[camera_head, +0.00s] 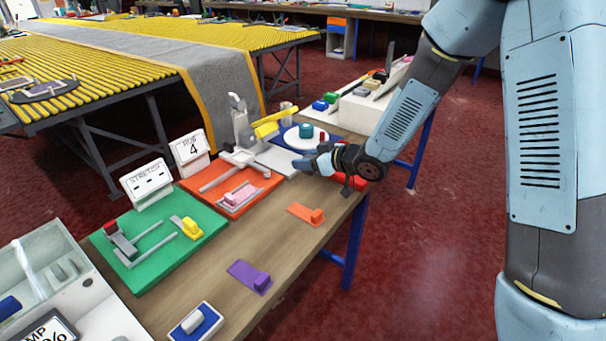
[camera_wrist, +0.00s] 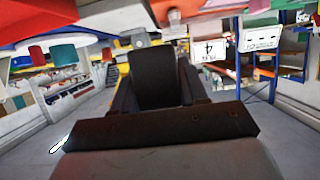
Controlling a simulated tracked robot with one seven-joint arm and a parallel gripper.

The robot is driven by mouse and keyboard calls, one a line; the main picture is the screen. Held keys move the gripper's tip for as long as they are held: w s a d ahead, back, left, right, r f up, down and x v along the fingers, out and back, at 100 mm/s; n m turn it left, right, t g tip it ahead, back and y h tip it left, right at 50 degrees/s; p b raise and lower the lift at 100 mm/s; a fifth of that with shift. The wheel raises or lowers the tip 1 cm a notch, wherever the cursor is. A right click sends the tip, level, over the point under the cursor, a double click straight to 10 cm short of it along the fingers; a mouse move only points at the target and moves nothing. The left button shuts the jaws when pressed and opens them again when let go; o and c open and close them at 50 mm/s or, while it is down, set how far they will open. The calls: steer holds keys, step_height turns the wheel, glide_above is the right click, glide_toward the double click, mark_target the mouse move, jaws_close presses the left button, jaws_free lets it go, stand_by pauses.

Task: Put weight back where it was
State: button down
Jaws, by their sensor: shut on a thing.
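My gripper (camera_head: 308,165) is low over the far right part of the wooden bench, beside the grey plate and the white disc. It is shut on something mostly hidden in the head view. In the wrist view, a dark block (camera_wrist: 152,78) shows between the fingers of my gripper (camera_wrist: 155,95). I cannot tell for sure that it is the weight. A teal cylinder (camera_head: 306,130) and a small red piece (camera_head: 322,137) stand on the white disc (camera_head: 294,139), just behind my gripper. The wrist picture is upside down.
An orange-red board (camera_head: 232,208) with a pink block and a green board (camera_head: 150,270) with a yellow block lie to the left. Orange (camera_head: 305,214) and purple (camera_head: 250,277) pieces lie along the front. A yellow-handled grey fixture (camera_head: 241,125) stands behind. Bare wood is free in front.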

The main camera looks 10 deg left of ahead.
steer(key=shift+w+a+f, duration=0.25)
steer(key=shift+a+f, duration=0.2)
steer(key=shift+f, duration=0.15)
steer(key=shift+w+a+f, duration=0.25)
steer(key=shift+a+f, duration=0.2)
steer(key=shift+f, duration=0.1)
steer(key=shift+a+f, duration=0.1)
steer(key=shift+f, duration=1.55)
steer(key=shift+f, duration=0.55)
steer(key=c, duration=0.6)
jaws_free()
steer(key=shift+f, duration=0.15)
steer(key=shift+r, duration=0.55)
steer(key=v, duration=1.2)
steer(key=shift+r, duration=0.1)
